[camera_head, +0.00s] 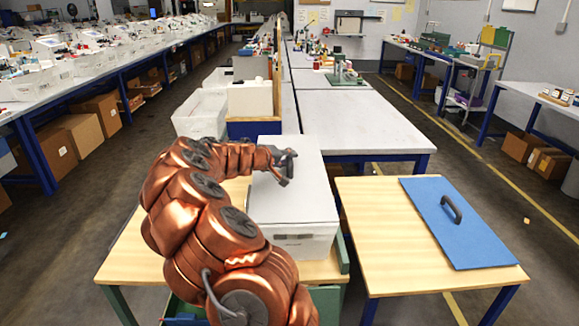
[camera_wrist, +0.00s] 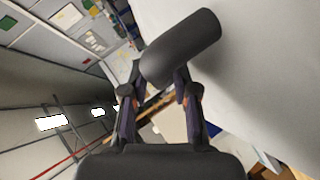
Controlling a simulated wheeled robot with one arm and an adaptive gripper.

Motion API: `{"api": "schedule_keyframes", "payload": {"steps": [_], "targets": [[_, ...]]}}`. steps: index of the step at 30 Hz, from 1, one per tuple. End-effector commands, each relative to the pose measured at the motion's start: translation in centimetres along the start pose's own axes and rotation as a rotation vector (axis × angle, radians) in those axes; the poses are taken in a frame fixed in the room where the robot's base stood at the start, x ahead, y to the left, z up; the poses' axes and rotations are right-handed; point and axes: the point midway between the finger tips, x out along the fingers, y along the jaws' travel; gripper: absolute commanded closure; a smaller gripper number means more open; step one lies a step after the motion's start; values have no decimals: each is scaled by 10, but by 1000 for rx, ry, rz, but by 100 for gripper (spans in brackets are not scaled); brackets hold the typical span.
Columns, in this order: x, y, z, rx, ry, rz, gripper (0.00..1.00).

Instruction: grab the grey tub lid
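The grey tub (camera_head: 304,246) stands on a wooden table with its pale lid (camera_head: 300,205) on top. My copper arm reaches over from the left, and my gripper (camera_head: 284,168) is low over the lid's far part, at its dark handle (camera_head: 288,156). In the wrist view the thick dark handle (camera_wrist: 180,48) lies across my gripper's fingertips (camera_wrist: 158,88) and hides their ends. The fingers stand apart below it. I cannot tell whether they press on the handle. The pale surface of the lid (camera_wrist: 265,75) fills the right side of that view.
A blue board (camera_head: 455,235) with a dark handle lies on the wooden table (camera_head: 375,225) to the right. White bins (camera_head: 202,115) stand behind at the left. A long grey table (camera_head: 365,122) behind has bare room.

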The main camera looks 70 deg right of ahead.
Motion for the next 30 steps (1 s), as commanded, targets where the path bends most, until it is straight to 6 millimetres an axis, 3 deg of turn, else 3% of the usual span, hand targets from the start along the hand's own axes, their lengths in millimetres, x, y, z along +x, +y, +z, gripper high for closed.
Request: {"api": "schedule_keyframes", "payload": {"steps": [6,13,22,30], "targets": [[12,1,-1,1,2,1,71],[13,1,0,1,2,1,71],[13,0,0,1,1,0,100],[13,1,0,1,1,0,100]]}}
